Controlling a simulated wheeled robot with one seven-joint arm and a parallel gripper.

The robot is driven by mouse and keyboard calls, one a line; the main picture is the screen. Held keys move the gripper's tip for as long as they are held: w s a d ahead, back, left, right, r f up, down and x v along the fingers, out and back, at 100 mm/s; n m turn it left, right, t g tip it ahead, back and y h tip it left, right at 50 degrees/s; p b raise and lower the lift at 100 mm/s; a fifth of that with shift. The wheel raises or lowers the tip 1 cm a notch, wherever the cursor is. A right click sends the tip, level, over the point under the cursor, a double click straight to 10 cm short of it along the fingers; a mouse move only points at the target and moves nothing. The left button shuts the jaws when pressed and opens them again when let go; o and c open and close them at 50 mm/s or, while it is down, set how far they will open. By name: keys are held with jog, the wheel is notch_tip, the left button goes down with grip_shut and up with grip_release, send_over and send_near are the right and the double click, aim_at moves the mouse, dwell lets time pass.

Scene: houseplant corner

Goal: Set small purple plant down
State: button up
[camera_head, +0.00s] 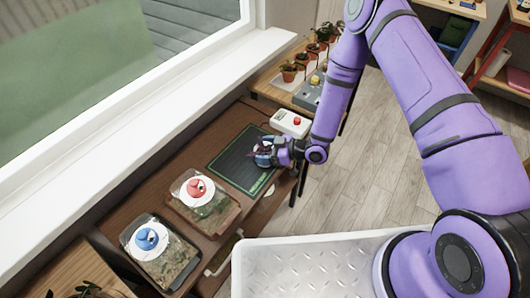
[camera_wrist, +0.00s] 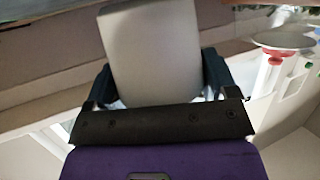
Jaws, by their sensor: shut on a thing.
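My gripper (camera_head: 272,152) is over the near part of a dark green mat (camera_head: 238,162) on the brown bench. It is shut on a small pot with dark purplish leaves, the small purple plant (camera_head: 262,149). In the wrist view the pale grey pot (camera_wrist: 153,55) fills the space between the two dark fingers of my gripper (camera_wrist: 155,85). The leaves are hidden there. I cannot tell whether the pot touches the mat.
Two clear containers with a red-knobbed lid (camera_head: 196,188) and a blue-knobbed lid (camera_head: 148,240) stand left of the mat. A white box with a red button (camera_head: 290,122) is behind it. Several potted plants (camera_head: 289,72) stand on the shelf farther back.

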jog(key=shift+f, duration=0.7)
jog(key=o, duration=1)
jog(key=shift+f, duration=0.1)
jog(key=v, duration=1.2)
